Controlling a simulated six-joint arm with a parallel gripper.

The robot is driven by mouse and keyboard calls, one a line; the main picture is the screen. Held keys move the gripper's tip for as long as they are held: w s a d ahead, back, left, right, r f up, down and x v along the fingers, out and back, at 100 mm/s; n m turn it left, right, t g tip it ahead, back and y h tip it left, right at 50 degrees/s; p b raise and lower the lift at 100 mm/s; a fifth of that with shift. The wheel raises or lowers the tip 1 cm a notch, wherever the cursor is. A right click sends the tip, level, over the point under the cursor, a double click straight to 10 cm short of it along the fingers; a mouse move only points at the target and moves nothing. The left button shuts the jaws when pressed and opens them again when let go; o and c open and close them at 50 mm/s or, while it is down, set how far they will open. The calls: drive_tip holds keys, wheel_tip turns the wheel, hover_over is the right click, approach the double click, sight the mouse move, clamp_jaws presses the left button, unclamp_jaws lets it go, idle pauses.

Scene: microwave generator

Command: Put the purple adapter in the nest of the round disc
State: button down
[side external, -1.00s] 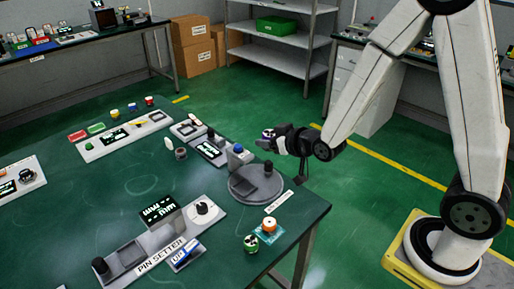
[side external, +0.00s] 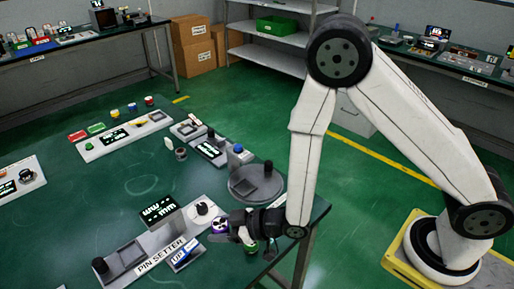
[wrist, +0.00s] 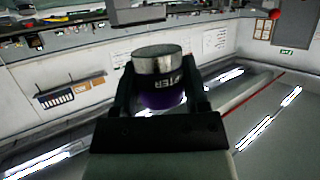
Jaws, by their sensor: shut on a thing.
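The purple adapter (wrist: 163,98) has a purple band, a dark lettered band and a silver end. It sits between the fingers of my gripper (wrist: 162,84) in the wrist view. In the side view my gripper (side external: 226,228) is shut on the adapter (side external: 219,226), held sideways near the right end of the pin setter. The round grey disc (side external: 270,187) lies on the green table, farther back and right of my gripper. Its dark square nest (side external: 244,187) looks empty, and a black knob (side external: 268,166) stands at its rim.
A green-and-white cylinder (side external: 250,247) is partly hidden under my wrist. A blue-topped grey post (side external: 238,150) stands behind the disc.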

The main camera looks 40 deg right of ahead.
drive_tip(key=shift+n+g+y, duration=0.4)
drive_tip(key=shift+n+y, duration=0.1)
drive_tip(key=shift+y, duration=0.2)
drive_tip(key=s+a+f, duration=0.1)
drive_tip(key=s+a, duration=0.1)
drive_tip(key=a, duration=0.1)
drive_tip(key=shift+s+f, duration=0.1)
drive_tip(key=shift+f, duration=0.3)
drive_tip(key=shift+f, duration=0.15)
hover_over(223, 274)
drive_tip(key=shift+f, duration=2.8)
drive_tip(key=shift+f, duration=1.9)
drive_tip(key=shift+f, duration=0.2)
drive_tip(key=shift+c, duration=0.5)
unclamp_jaws()
